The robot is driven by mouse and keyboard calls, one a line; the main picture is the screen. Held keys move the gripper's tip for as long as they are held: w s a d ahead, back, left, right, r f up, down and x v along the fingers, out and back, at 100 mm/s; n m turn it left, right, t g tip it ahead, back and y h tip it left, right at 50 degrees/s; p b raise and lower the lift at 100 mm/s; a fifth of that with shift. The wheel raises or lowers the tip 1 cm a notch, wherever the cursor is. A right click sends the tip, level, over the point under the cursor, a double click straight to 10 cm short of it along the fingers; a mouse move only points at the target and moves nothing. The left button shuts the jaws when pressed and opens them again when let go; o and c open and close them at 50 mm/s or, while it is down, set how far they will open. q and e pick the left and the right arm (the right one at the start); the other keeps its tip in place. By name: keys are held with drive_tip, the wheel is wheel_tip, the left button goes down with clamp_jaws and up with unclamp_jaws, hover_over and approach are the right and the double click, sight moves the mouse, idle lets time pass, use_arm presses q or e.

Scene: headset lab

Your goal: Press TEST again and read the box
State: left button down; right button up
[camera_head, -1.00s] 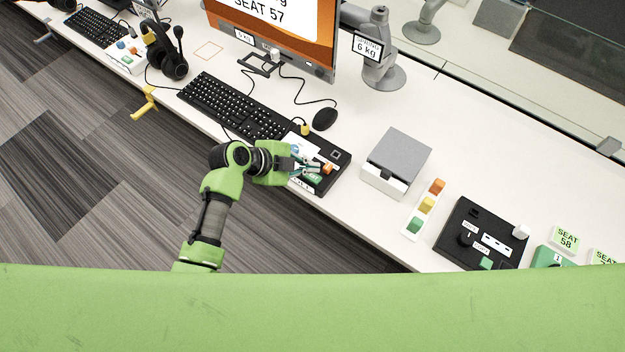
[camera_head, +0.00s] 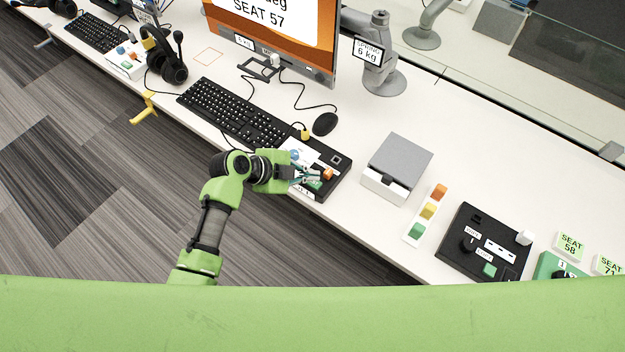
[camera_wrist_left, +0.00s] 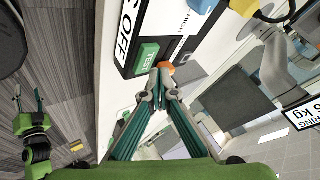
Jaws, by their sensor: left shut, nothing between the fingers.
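The black test box (camera_head: 340,164) sits on the desk at the right end of the keyboard. It has an orange part (camera_head: 328,174) and a green button, marked TEST in the left wrist view (camera_wrist_left: 147,56). My left gripper (camera_head: 316,177) is shut and empty over the front of the box. In the left wrist view its fingertips (camera_wrist_left: 161,74) are close beside the TEST button and in front of the orange part; I cannot tell if they touch. Any readout on the box is too small to read. My right gripper (camera_wrist_left: 28,98) is open, away over the floor.
A monitor (camera_head: 270,45) showing SEAT 57 stands behind the keyboard (camera_head: 232,112) and mouse (camera_head: 325,123). A grey-lidded box (camera_head: 398,165), a strip of coloured blocks (camera_head: 428,210) and another black control box (camera_head: 480,245) lie to the right.

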sight(310, 183)
use_arm(q)
drive_tip(key=shift+f, duration=0.1)
idle(0.5)
drive_tip(key=shift+f+b, duration=0.3)
drive_tip(key=shift+b, duration=0.1)
drive_tip(key=shift+f+b, duration=0.4)
drive_tip(key=shift+f, duration=0.05)
idle(0.5)
drive_tip(key=shift+r, duration=0.15)
drive_tip(key=shift+r+p, duration=0.65)
drive_tip(key=shift+r, duration=0.05)
drive_tip(key=shift+r, duration=0.1)
wheel_tip(310, 183, up, 5)
drive_tip(key=p, duration=0.4)
idle(0.5)
